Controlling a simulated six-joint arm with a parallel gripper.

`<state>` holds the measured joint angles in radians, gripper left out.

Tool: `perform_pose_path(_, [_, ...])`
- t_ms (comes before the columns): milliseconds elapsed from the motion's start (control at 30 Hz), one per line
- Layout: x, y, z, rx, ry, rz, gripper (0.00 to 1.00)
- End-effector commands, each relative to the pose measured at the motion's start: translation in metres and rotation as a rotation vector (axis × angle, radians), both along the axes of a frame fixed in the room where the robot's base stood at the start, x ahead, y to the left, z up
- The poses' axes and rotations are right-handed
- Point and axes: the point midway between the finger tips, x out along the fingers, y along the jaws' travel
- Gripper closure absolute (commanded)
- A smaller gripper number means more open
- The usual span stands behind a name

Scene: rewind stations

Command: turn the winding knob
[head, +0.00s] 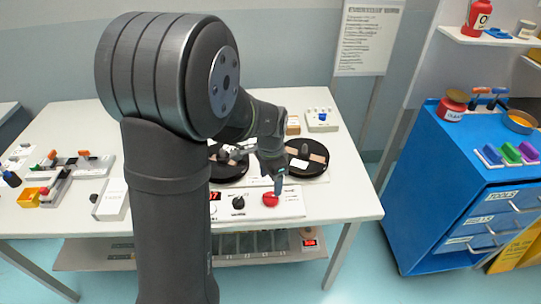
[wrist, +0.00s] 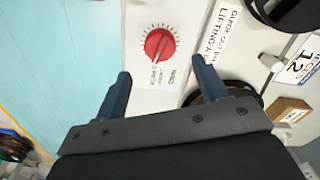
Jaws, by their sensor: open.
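A red round knob (head: 271,199) sits at the right of the white front panel of the rewind station, with a black knob (head: 238,202) to its left. In the wrist view the red knob (wrist: 159,45) has a pale pointer line and a printed dial around it; its small label is too blurred to read surely. My gripper (head: 278,187) hangs over the panel by the red knob. In the wrist view my gripper (wrist: 166,84) is open and empty, its fingertips pointing toward the knob, one to each side and short of it.
Two black reels (head: 306,159) stand behind the panel, the left one partly hidden by my arm. A white box (head: 111,200) and switch rails lie at the left. A blue cabinet (head: 450,190) stands at the right.

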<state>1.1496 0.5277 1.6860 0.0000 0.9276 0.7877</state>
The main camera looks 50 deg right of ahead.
Motion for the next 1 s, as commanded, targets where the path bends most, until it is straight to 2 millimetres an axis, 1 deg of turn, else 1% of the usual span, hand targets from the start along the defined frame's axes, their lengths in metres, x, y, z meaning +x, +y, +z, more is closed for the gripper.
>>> perform_pose_path(33, [0.000, -0.001, 0.015, -0.006, -0.003, 0.000, 0.34])
perform_pose_path(200, [0.000, -0.001, 0.055, -0.005, -0.002, 0.000, 0.34])
perform_pose_path(300, [0.000, 0.000, 0.074, -0.004, -0.002, 0.000, 0.34])
perform_pose_path(400, [0.000, 0.000, 0.088, -0.003, -0.001, 0.000, 0.34])
perform_pose_path(500, [0.000, 0.000, 0.097, -0.001, -0.001, 0.000, 0.34])
perform_pose_path(600, [0.000, 0.000, 0.101, 0.000, 0.000, 0.000, 0.34])
perform_pose_path(1000, [0.000, 0.000, 0.102, 0.001, 0.001, 0.000, 0.34])
